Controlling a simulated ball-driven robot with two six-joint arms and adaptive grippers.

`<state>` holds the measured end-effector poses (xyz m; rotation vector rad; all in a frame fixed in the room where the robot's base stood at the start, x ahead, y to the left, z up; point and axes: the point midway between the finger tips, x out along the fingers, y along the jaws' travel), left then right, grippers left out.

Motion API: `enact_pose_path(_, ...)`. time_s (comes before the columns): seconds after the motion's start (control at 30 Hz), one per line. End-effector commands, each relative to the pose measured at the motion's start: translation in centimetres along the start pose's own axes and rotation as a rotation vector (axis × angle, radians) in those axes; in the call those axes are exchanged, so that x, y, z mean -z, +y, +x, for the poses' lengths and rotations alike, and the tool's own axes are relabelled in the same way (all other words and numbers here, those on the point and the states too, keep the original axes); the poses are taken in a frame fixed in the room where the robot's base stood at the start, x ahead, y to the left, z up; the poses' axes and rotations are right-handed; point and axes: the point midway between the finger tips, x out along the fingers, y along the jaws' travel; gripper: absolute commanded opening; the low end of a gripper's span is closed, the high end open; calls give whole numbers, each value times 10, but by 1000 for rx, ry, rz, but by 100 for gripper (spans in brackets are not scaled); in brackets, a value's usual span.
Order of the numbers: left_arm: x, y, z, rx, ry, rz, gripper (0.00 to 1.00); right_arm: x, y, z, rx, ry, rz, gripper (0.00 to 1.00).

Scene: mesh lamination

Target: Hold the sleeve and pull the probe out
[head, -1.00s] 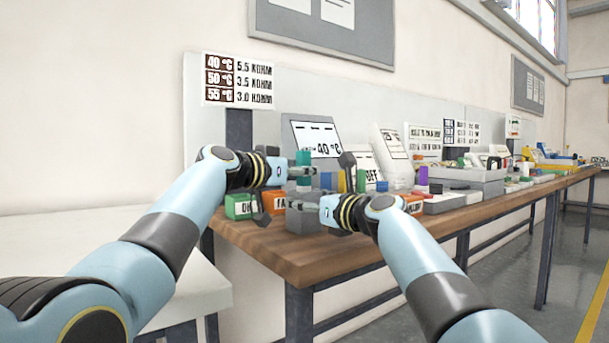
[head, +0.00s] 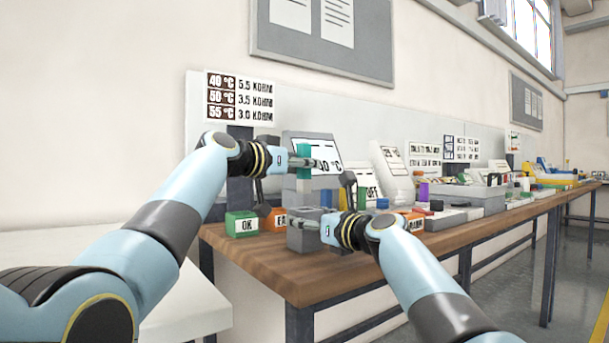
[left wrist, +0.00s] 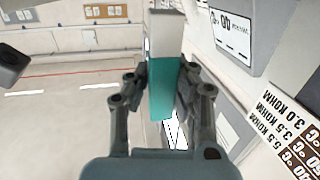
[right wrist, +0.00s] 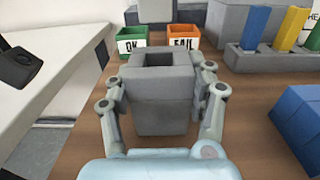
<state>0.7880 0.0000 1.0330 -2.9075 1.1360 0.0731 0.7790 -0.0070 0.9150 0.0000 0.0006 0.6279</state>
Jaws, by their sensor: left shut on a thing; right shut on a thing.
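The probe is a teal block (head: 303,158) with a grey lower part (head: 303,185). My left gripper (head: 304,161) is shut on its teal part and holds it upright above the sleeve. In the left wrist view the teal part (left wrist: 164,90) is between the fingers, with the grey part (left wrist: 166,32) beyond them. The sleeve is a grey block (head: 301,238) near the table's left end. My right gripper (right wrist: 162,95) is shut on it; its square top opening (right wrist: 166,59) looks empty. The probe's grey end (right wrist: 156,10) shows beyond it.
A green OK bin (head: 241,225) and an orange FAIL bin (right wrist: 183,42) stand just behind the sleeve. A grey rack (right wrist: 262,60) with coloured bars and a blue block (right wrist: 300,115) are to the right. The wooden table (head: 262,262) is bare at its front left.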

Motion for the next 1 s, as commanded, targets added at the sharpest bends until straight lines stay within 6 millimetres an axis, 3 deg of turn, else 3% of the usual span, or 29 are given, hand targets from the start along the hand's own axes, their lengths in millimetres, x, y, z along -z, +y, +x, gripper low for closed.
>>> enact_pose_path(0.2, 15, 0, -1, -1, 1, 0, 0, 1, 0, 0, -1, 1, 0, 0)
enact_pose_path(0.47, 16, 0, -1, -1, 1, -1, 0, 0, 0, 0, -1, 1, 0, 0)
enact_pose_path(0.5, 16, 0, -1, -1, 1, -1, 0, 0, 0, 0, -1, 1, 0, 60)
enact_pose_path(0.67, 16, 0, -1, -1, 1, -1, 0, 0, 0, 0, -1, 0, 0, 80)
enact_pose_path(1.0, 16, 0, -1, -1, 1, -1, 0, 1, 0, -2, -1, 0, 0, 82)
